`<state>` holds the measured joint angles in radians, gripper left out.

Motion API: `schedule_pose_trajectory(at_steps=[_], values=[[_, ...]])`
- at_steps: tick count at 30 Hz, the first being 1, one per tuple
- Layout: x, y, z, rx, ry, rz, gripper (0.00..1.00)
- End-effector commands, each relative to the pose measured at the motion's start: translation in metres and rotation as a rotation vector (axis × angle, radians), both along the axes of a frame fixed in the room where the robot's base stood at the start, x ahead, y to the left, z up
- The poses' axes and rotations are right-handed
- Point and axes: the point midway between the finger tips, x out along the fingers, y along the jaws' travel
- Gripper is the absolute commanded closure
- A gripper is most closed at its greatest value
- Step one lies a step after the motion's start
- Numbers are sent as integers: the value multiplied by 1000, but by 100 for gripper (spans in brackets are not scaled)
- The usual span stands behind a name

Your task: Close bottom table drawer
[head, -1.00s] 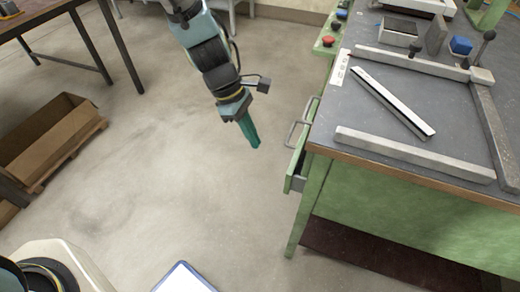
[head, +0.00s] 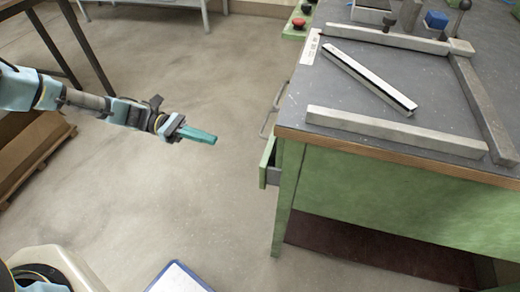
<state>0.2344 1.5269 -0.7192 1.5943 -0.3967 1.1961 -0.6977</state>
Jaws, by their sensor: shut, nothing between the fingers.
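A green drawer (head: 264,163) sticks out from the left side of the green workbench, partly open, its grey inner side showing behind the front. A grey bar handle (head: 269,112) juts out on the same side, further back. The tabletop hides most of the drawer, and I cannot tell whether another drawer lies above or below it. My gripper (head: 208,137) has teal fingers that are shut and empty. It hangs over the open floor left of the drawer, fingers pointing right toward the bench, with a clear gap between them and the drawer front.
The workbench top (head: 420,75) carries metal bars, a flat profile (head: 368,78) and a blue block (head: 436,19). Red buttons (head: 298,23) sit at its far left edge. A cardboard box (head: 35,145) stands at left. A blue-edged white panel (head: 178,278) is at the bottom. Floor between is clear.

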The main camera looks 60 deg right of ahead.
Motion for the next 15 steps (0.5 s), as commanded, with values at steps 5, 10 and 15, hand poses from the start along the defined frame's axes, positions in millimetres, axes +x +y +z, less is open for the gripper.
schedule_pose_trajectory(at_steps=[5,10,15], values=[[12,4,0,-51,52,32,100],[-5,-1,2,-50,54,29,100],[-37,-12,3,-48,55,29,100]])
